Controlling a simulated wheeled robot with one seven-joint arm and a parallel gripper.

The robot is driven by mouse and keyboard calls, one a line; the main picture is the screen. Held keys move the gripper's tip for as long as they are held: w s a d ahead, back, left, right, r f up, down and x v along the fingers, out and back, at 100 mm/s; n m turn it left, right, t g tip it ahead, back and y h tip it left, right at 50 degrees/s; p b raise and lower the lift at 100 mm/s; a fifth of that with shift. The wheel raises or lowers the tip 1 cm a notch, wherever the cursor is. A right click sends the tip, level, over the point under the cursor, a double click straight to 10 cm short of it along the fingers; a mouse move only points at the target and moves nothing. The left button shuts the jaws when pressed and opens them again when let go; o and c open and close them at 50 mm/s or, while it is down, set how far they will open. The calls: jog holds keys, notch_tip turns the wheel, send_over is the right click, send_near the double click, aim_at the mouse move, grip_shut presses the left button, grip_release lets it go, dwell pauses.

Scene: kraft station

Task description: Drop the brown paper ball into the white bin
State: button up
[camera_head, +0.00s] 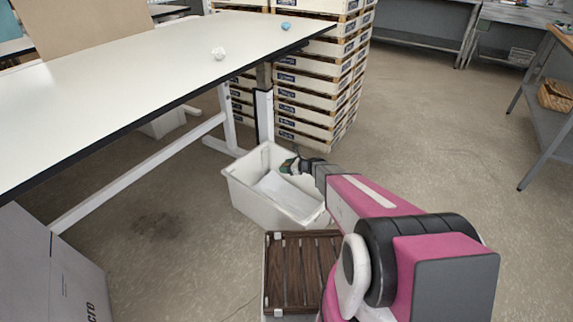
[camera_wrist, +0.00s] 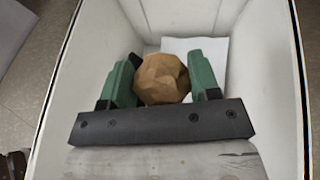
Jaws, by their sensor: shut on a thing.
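The brown paper ball (camera_wrist: 162,79) sits between the two green fingers of my gripper (camera_wrist: 163,82), which is shut on it. In the wrist view the white bin (camera_wrist: 272,80) surrounds the gripper and ball, with its walls on both sides. In the head view the bin (camera_head: 247,195) stands on the floor beside the table, and my gripper (camera_head: 289,166) is over its opening at the far right side. The ball is hard to make out there. A white sheet (camera_wrist: 205,48) lies inside the bin beneath the ball.
A white table (camera_head: 110,80) at left holds a white ball (camera_head: 219,54) and a blue ball (camera_head: 286,26). Stacked crates (camera_head: 315,90) stand behind the bin. A brown slatted crate (camera_head: 290,270) is in front of it. Open floor lies to the right.

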jog(key=shift+f, duration=1.95)
jog(key=o, duration=1)
jog(key=shift+c, duration=0.2)
jog(key=shift+d, duration=0.1)
jog(key=v, duration=1)
jog(key=shift+s+d, duration=0.2)
jog(key=shift+d, duration=0.05)
jog(key=shift+r, duration=0.1)
